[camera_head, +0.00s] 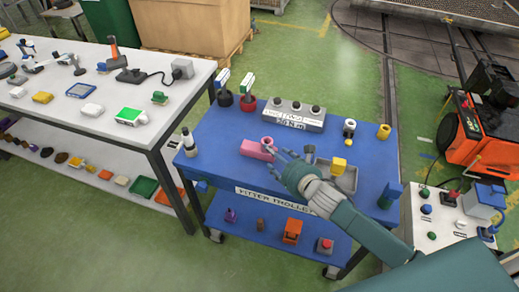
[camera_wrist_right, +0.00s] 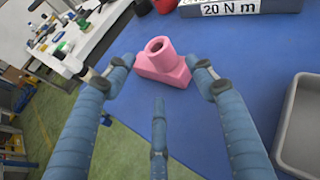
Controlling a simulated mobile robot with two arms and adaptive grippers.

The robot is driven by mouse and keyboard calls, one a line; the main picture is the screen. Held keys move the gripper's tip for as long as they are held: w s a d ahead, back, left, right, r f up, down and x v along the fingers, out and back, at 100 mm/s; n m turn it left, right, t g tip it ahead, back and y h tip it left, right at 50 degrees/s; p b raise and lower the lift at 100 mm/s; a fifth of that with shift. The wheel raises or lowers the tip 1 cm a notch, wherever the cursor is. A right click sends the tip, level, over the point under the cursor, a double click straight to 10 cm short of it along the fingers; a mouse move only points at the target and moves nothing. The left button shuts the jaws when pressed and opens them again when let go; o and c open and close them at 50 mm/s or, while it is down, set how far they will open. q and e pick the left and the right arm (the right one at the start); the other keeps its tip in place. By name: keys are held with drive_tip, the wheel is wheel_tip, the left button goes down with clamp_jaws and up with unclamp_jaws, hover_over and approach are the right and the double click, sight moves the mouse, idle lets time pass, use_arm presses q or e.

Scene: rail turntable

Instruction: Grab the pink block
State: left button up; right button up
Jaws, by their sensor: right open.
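The pink block (camera_head: 256,150) lies on the blue top of the fitter trolley (camera_head: 222,138), near its left side. In the right wrist view the pink block (camera_wrist_right: 164,66) has a flat base and a short hollow cylinder standing on it. My right gripper (camera_head: 275,152) reaches in from the lower right, its fingers at the right end of the block. In the wrist view the open fingers of the right gripper (camera_wrist_right: 163,78) lie on either side of the block, with a third finger below it. I cannot tell whether they touch it. My left gripper is not in view.
A grey block labelled 20 N m (camera_head: 294,114) stands behind the pink block. A grey tray (camera_head: 346,178) with a yellow part (camera_head: 338,165) is to the right. A black-and-white bottle-like item (camera_head: 188,142) stands at the left edge. A white table (camera_head: 85,98) is at left.

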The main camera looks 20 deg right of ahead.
sight(259, 147)
drive_tip(key=x, duration=0.1)
drive_tip(key=p+x, duration=0.1)
drive_tip(key=x, duration=0.3)
drive_tip(key=shift+a+r+p, duration=0.15)
drive_tip(key=shift+a+p, duration=0.15)
drive_tip(key=shift+a, duration=0.05)
drive_tip(key=shift+w+f, duration=0.2)
drive_tip(key=shift+w, duration=0.1)
drive_tip(key=shift+s, duration=0.1)
drive_tip(key=c, duration=0.3)
drive_tip(key=shift+r, duration=0.1)
drive_tip(key=c, duration=0.9)
